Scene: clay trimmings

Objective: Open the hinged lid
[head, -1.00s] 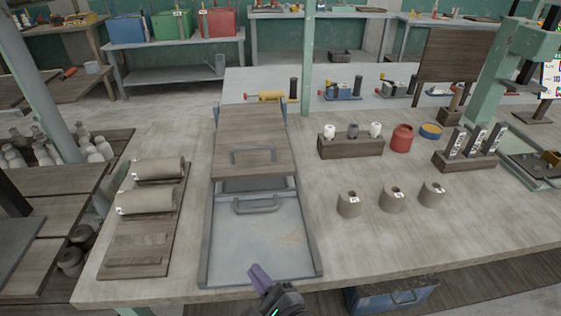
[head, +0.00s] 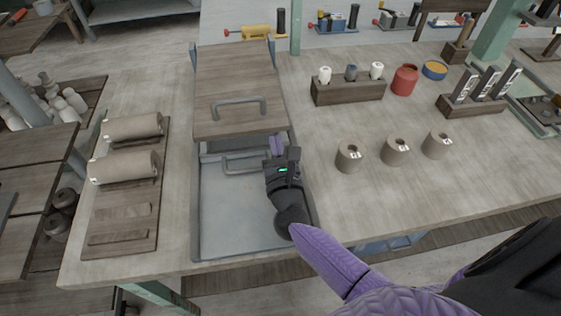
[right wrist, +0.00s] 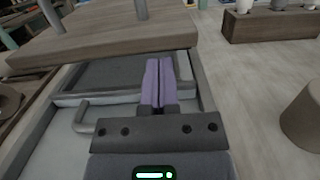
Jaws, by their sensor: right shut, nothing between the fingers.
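The wooden lid (head: 225,75) with a grey bar handle (head: 239,104) covers the back part of a long grey frame (head: 196,215) on the bench. In the right wrist view the lid (right wrist: 110,42) stands above the frame, with a dark gap under its front edge. My right gripper (head: 276,146) is shut and empty, close to the lid's front right corner; its purple fingertips (right wrist: 158,68) point toward the gap. Whether they touch the lid I cannot tell. A second grey handle (head: 240,164) lies in front of the lid. My left gripper is not in view.
A board with clay rolls (head: 130,128) stands to the left of the frame. To the right are several clay cylinders (head: 396,152), a wooden holder (head: 347,92) and a red jar (head: 404,80). A green post (head: 296,30) rises behind.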

